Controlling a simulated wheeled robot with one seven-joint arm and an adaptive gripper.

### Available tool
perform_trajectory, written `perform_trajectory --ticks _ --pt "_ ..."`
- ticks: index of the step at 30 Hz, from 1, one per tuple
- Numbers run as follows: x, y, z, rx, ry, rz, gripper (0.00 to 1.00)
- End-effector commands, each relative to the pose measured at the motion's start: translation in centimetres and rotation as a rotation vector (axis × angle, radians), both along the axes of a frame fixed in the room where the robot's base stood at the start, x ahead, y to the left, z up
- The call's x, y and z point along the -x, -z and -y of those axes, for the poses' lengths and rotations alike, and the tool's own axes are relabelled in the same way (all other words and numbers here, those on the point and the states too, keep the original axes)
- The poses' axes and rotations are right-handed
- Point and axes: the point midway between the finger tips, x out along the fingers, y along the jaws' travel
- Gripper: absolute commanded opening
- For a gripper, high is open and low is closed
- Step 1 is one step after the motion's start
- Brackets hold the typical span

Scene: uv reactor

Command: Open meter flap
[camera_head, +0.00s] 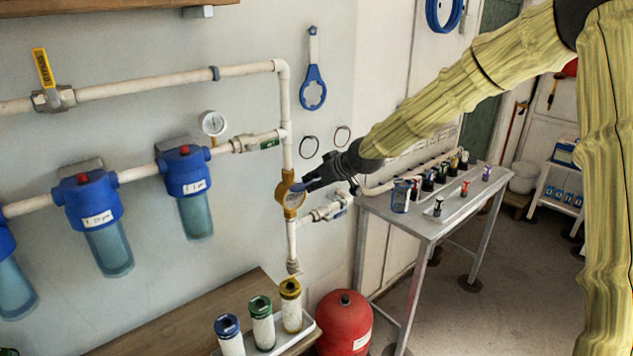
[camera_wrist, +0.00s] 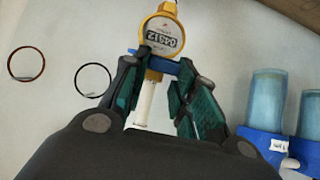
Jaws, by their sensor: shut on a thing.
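The brass water meter (camera_head: 289,192) sits in the white vertical pipe, and its round dial with digits (camera_wrist: 159,38) faces the wrist view uncovered. The blue meter flap (camera_wrist: 163,65) shows as a narrow blue strip at the dial's edge nearest my gripper; it also shows small in the head view (camera_head: 298,188). My gripper (camera_wrist: 157,68) is at the meter with the flap between its fingertips, shut on it. It reaches in from the right in the head view (camera_head: 306,185). The fingers hide parts of the flap's ends, and its hinge is not clear.
A valve branch (camera_head: 327,211) sticks out just below right of the meter. Blue filter housings (camera_head: 185,172) hang to the left. Capped cartridges (camera_head: 262,320) stand below, beside a red tank (camera_head: 344,318). A metal table (camera_head: 437,222) with small items stands right.

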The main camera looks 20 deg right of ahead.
Motion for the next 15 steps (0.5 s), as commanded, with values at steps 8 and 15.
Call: perform_trajectory --ticks 8,15 --pt "-0.09 -0.17 0.07 -0.001 0.001 0.004 0.50" --pt "0.04 -0.08 0.22 0.000 0.002 0.002 0.50"
